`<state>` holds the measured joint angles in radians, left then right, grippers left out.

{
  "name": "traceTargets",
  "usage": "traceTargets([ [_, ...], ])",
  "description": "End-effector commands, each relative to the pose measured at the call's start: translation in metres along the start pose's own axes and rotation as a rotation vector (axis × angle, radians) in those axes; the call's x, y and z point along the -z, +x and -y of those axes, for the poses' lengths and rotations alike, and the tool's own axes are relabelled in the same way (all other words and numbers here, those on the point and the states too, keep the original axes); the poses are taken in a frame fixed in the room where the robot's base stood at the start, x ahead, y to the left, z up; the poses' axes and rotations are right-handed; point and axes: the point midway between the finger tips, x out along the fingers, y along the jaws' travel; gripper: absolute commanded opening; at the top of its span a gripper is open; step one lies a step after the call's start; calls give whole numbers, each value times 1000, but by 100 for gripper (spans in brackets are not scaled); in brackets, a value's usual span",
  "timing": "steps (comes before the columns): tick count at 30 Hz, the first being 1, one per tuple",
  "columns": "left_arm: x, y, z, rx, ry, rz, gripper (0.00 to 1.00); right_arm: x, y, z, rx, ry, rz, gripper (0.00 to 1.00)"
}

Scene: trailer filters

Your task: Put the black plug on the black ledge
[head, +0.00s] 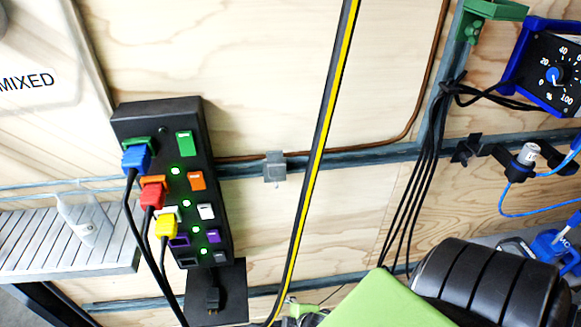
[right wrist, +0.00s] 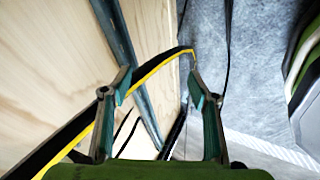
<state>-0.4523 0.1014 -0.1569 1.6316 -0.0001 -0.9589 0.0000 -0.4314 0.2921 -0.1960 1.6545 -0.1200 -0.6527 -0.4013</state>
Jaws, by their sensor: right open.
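The black power strip (head: 155,150) is mounted on the wooden wall in the head view. Blue, red and yellow plugs sit in its left side, with black cables hanging from them. The black ledge (head: 232,280) is just below the strip. A small black plug (head: 212,298) shows against the ledge; black on black, its exact contact is hard to tell. My right gripper (right wrist: 160,84) is open in the right wrist view, with nothing held between its fingers. My left gripper is in neither view.
A yellow-and-black band (head: 318,150) runs down the wall right of the strip; it also arcs behind my right fingers in the wrist view (right wrist: 155,66). A slatted shelf (head: 65,240) with a clear bottle is at left. A blue-framed dial (head: 553,75) is at upper right.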

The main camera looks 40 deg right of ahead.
Motion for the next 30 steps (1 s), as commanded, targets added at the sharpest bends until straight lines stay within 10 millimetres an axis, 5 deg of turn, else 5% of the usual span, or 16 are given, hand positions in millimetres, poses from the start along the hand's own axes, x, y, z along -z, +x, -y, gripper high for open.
traceTargets([
  [3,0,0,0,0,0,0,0,-11,-5,71,153,384,146,55],
  [6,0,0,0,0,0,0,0,-14,-13,106,223,564,233,55],
  [9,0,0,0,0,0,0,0,-15,-17,121,252,640,274,55],
  [26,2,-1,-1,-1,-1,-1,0,-14,-18,120,252,647,276,55],
  [30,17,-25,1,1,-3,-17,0,0,-35,104,245,650,262,55],
])
